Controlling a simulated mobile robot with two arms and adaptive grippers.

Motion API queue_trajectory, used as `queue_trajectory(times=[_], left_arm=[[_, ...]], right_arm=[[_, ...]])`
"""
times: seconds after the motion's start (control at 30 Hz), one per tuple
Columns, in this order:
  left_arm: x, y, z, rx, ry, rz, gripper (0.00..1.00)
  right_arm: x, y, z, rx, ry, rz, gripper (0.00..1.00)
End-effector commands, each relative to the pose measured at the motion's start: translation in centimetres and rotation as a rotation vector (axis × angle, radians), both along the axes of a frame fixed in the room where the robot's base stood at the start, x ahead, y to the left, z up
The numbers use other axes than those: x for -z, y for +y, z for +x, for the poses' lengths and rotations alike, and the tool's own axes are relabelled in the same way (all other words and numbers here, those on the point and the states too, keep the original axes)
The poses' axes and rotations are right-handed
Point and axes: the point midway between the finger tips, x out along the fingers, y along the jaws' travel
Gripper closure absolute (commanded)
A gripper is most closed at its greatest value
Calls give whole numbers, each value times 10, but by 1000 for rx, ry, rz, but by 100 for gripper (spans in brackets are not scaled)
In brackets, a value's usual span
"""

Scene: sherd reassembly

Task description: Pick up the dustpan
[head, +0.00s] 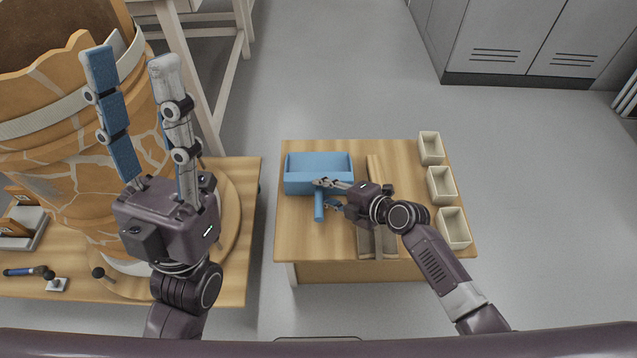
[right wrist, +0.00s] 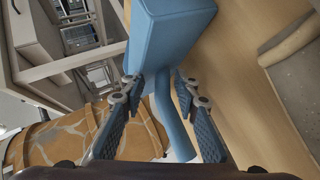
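The blue dustpan (head: 318,184) lies on the small wooden table on the right, its handle (head: 319,206) pointing toward me. My right gripper (head: 326,194) is at the handle, close to the pan. In the right wrist view the dustpan's pan (right wrist: 172,38) is just ahead of the fingers. The handle (right wrist: 172,118) runs between the two fingers of the right gripper (right wrist: 158,84). They are open, with a gap at the left finger; contact at the right finger is unclear. My left gripper (head: 131,56) is open and empty, raised in front of the large jar.
The small table (head: 292,238) also carries three cream bins (head: 441,184) along its right edge and a brush-like tan object (head: 375,168) behind my right gripper. A large cracked jar (head: 45,125) stands on the left table. Grey floor lies between the tables.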

Motion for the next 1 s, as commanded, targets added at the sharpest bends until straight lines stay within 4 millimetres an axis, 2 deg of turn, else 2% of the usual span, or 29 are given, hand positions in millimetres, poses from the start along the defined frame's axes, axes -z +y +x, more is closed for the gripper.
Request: queue_trajectory(times=[0.13,0.37,0.63,1.0], left_arm=[[-2,3,-11,3,-48,-17,60],[-2,3,-12,3,-54,-18,60],[-2,3,-12,3,-52,-17,60],[-2,3,-12,4,-50,-16,60]], right_arm=[[4,5,4,-1,1,0,71],[4,5,4,-2,0,-1,71],[4,5,4,0,1,-1,99],[3,5,4,0,-1,0,100]])
